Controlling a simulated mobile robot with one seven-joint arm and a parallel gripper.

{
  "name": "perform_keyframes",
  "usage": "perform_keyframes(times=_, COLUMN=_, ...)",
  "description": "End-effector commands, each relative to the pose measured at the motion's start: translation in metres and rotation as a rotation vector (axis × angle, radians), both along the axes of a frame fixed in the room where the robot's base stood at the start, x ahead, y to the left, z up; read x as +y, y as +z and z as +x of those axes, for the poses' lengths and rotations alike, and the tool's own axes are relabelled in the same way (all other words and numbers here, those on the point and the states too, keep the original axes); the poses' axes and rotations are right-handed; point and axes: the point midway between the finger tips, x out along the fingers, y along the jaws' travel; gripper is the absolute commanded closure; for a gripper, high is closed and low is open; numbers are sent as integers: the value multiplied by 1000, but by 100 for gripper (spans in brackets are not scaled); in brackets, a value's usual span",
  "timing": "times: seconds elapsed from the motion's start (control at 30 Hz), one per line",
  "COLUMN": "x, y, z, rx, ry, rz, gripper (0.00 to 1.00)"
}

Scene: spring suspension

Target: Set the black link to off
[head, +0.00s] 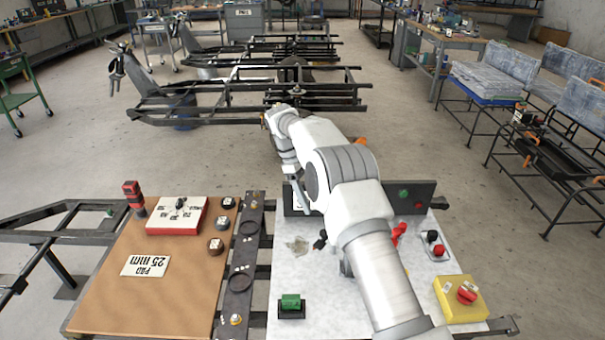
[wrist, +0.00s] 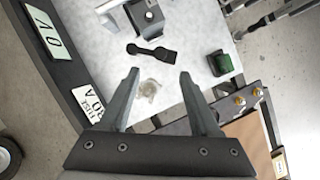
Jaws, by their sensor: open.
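A small flat black piece, which looks like the black link (wrist: 150,51), lies on the white worktop in the wrist view. It has a wide end and a narrower rounded end. In the head view it shows as a small dark shape (head: 320,240) beside my arm. My gripper (wrist: 158,76) is open, with its two fingers spread and nothing between them. The link is beyond the fingertips, apart from them. I cannot read any off mark by the link. In the head view my arm hides much of the worktop's middle.
A green block (head: 290,302) in a black holder stands front left on the white board. A yellow box with a red button (head: 467,294), a red lever (head: 399,232) and a dark upright panel (head: 412,195) stand right. A grey block (wrist: 147,16) stands near the link.

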Motion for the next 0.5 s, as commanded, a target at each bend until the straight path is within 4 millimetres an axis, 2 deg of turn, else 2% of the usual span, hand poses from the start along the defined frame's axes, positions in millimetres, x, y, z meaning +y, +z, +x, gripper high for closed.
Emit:
perform_keyframes(times=0.1, x=8, y=22, z=4, rx=-2, ry=0, rz=1, gripper=37)
perform_keyframes(times=0.3, x=17, y=46, z=9, rx=-1, ry=0, rz=0, gripper=37)
perform_keyframes(times=0.5, x=22, y=61, z=12, rx=0, ry=0, rz=-1, gripper=37)
